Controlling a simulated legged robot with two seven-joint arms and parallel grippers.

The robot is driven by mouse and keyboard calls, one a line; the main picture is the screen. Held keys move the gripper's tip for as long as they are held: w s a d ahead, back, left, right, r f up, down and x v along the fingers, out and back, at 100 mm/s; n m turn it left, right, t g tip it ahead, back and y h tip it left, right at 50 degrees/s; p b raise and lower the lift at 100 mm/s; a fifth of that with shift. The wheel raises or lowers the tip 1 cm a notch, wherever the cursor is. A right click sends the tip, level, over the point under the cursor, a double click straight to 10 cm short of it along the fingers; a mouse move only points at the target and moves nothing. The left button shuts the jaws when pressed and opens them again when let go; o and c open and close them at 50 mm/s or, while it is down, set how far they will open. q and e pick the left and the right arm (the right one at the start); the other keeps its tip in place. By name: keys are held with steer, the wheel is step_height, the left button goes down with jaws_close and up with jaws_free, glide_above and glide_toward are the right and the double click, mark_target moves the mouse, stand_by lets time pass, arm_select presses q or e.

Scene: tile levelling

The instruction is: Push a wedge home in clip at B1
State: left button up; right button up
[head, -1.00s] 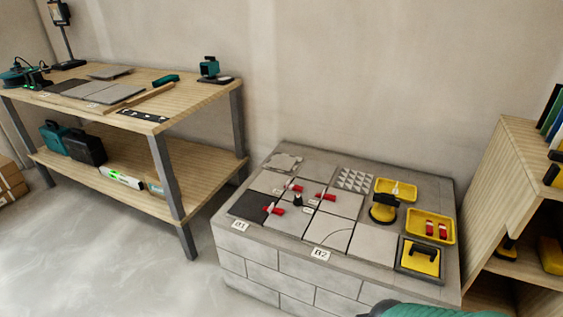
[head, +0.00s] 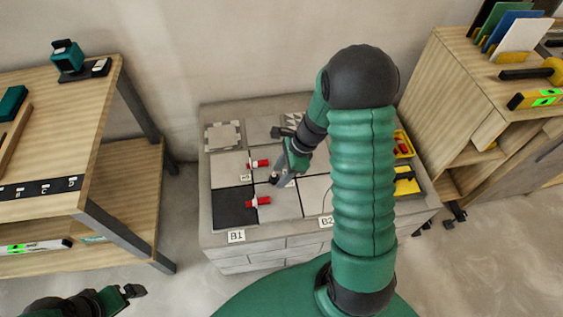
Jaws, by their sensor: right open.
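The B1 label (head: 236,236) is on the front edge of the block platform (head: 285,242), below a dark tile (head: 232,206). A red wedge (head: 263,201) lies at a white clip (head: 253,203) on the dark tile's right edge; how deep it sits cannot be told. A second red wedge (head: 261,163) sits at a clip farther back. My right gripper (head: 275,181) is open, pointing down over the tiles, behind and right of the B1 wedge and apart from it. My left gripper (head: 133,292) is low at the left, away from the platform; its jaws are unclear.
My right arm hides much of the platform's right side. A yellow tray (head: 403,143) and a yellow-handled tool (head: 406,182) show beyond it. A workbench (head: 90,130) stands left, a wooden shelf (head: 435,90) right. The B2 label (head: 326,221) is partly beside my arm.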

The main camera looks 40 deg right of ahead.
mark_target(263, 199)
steer(key=b+x, duration=0.6)
steer(key=x, duration=0.9)
steer(key=shift+f, duration=0.25)
steer(key=shift+s, duration=0.1)
jaws_close()
